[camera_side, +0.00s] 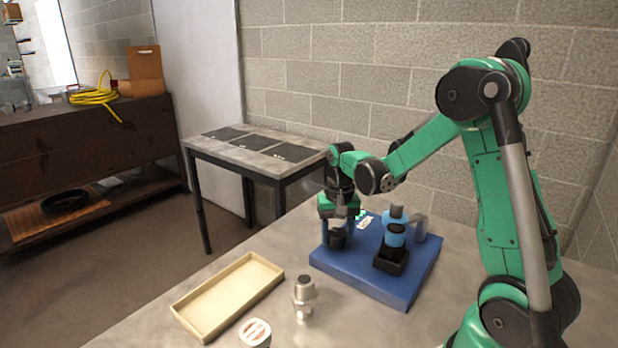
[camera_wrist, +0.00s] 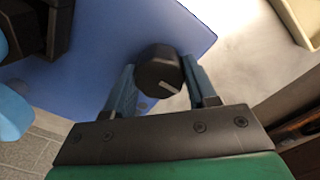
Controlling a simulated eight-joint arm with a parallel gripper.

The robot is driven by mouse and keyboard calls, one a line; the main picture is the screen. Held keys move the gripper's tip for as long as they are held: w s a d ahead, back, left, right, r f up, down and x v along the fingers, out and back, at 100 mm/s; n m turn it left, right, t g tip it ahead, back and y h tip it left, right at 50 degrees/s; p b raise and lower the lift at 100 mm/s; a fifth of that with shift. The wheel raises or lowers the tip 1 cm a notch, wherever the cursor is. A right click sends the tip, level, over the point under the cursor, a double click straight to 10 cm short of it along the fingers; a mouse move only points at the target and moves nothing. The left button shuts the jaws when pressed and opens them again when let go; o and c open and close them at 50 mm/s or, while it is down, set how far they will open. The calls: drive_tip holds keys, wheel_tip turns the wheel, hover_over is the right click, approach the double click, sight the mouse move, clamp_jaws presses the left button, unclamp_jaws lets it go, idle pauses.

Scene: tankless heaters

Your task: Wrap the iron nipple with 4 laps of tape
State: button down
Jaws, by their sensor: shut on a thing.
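My gripper (camera_side: 337,228) points down over the left part of a blue taping fixture (camera_side: 405,290). Its two blue fingers (camera_wrist: 162,84) are shut on a black faceted knob (camera_wrist: 158,66) with a white pointer line. The knob (camera_side: 338,240) also shows in the side view between the fingers. A metallic threaded fitting (camera_side: 304,292) stands upright on the table. I cannot tell which metal piece is the iron nipple, or whether any tape is on it.
A shallow tan tray (camera_side: 230,296) lies left of the fitting. A round white and red gauge-like item (camera_side: 255,333) is at the front edge of view. A small green and white panel (camera_side: 365,223) sits on the fixture behind my gripper. A side table (camera_side: 262,146) stands behind.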

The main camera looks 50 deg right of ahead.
sight(337, 232)
idle(0.3)
drive_tip(key=shift+c, duration=1.4)
unclamp_jaws()
drive_tip(key=shift+r, duration=2.85)
drive_tip(key=shift+a, duration=0.1)
